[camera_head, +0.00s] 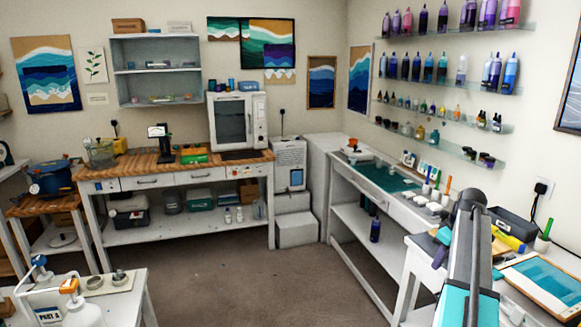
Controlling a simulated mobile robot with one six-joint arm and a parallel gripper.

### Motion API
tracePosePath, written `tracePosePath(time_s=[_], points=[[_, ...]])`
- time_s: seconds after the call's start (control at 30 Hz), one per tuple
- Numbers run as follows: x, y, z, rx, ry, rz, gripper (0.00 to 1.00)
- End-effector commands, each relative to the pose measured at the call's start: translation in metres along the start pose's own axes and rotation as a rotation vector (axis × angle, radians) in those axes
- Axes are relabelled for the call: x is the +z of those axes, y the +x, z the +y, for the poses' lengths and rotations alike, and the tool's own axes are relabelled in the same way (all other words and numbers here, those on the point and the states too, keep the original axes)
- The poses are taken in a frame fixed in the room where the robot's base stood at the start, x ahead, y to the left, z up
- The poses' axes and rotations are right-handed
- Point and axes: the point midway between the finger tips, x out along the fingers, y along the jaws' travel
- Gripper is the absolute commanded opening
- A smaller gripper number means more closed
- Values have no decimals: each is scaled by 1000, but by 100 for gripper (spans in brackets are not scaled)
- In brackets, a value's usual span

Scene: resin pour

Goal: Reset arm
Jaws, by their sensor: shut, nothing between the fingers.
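My arm (469,245) rises from the bottom right of the view, a grey link with teal parts near its base and a dark joint at the top. It stands in front of the right-hand workbench and hides part of it. My gripper cannot be made out in this view. I see nothing held by the arm.
A white bench (395,190) with a teal mat runs along the right wall. Beside my arm are a dark bin (509,223) and a framed teal panel (548,284). A wood-topped bench (130,177) stands at the back. The brown floor (255,285) between is clear.

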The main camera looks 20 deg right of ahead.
Motion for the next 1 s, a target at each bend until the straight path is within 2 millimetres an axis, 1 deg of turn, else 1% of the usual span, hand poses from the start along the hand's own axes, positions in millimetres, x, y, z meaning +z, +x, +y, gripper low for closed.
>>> tracePosePath(time_s=[0.03,0.1,0.17,0.2,0.3,0.47,0.5,0.6,0.73,0.87,1.0], points=[[-9,22,-17,-27,-22,-13,0],[-18,48,-37,-58,-48,-30,0],[-26,69,-55,-84,-70,-45,0],[-30,83,-67,-101,-84,-56,0],[-38,117,-97,-140,-119,-83,0],[-44,168,-148,-196,-170,-128,0],[-44,180,-160,-209,-181,-140,0],[-44,209,-192,-238,-205,-170,0],[-39,245,-234,-274,-232,-212,0],[-29,278,-276,-305,-253,-256,0],[-15,310,-320,-332,-271,-305,0]])
